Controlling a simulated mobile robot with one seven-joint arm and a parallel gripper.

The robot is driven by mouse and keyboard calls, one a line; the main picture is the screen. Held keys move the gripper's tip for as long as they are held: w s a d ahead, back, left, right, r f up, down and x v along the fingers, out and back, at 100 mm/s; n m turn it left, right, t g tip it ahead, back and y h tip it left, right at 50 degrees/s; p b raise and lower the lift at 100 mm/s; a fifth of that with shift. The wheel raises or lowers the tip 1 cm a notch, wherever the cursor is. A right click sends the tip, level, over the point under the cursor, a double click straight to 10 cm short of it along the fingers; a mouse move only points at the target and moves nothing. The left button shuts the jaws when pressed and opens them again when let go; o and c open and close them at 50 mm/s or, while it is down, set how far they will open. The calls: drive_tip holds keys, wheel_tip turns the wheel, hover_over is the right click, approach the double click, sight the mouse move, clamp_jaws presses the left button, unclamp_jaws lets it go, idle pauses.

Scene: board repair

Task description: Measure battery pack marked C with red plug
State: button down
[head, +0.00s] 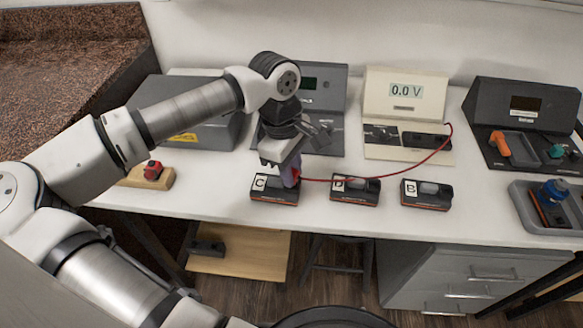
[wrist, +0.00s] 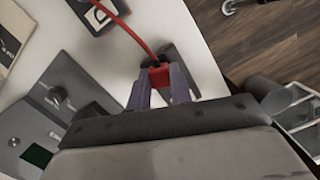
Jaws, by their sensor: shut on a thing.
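Battery pack C (head: 274,196), dark with a white letter label, lies near the table's front edge in the head view. My gripper (head: 291,174) points down over its right end. In the wrist view my gripper (wrist: 159,82) is shut on the red plug (wrist: 159,74), whose red cable (head: 400,171) runs to the right side of the cream meter (head: 405,95). The meter's display reads 0.0 V. A dark block, probably pack C (wrist: 184,66), shows just beyond the plug in the wrist view. Whether the plug sits in the pack or just above it cannot be told.
Pack D (head: 362,192) and pack B (head: 427,195) lie to the right of C. A red button on a wooden block (head: 146,177) is at left. A grey tray (head: 521,198) holds a blue-topped device at right. Dark instruments stand along the back.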

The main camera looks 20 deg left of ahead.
drive_tip(key=shift+f+b, duration=0.45)
drive_tip(key=shift+b, duration=0.05)
idle(0.4)
drive_tip(key=c, duration=0.9)
unclamp_jaws()
drive_tip(key=shift+r, duration=0.25)
drive_tip(key=shift+r+p, duration=0.55)
drive_tip(key=shift+r, duration=0.7)
drive_tip(key=shift+r, duration=0.1)
drive_tip(key=shift+r+p, duration=1.45)
drive_tip(key=shift+r, duration=1.5)
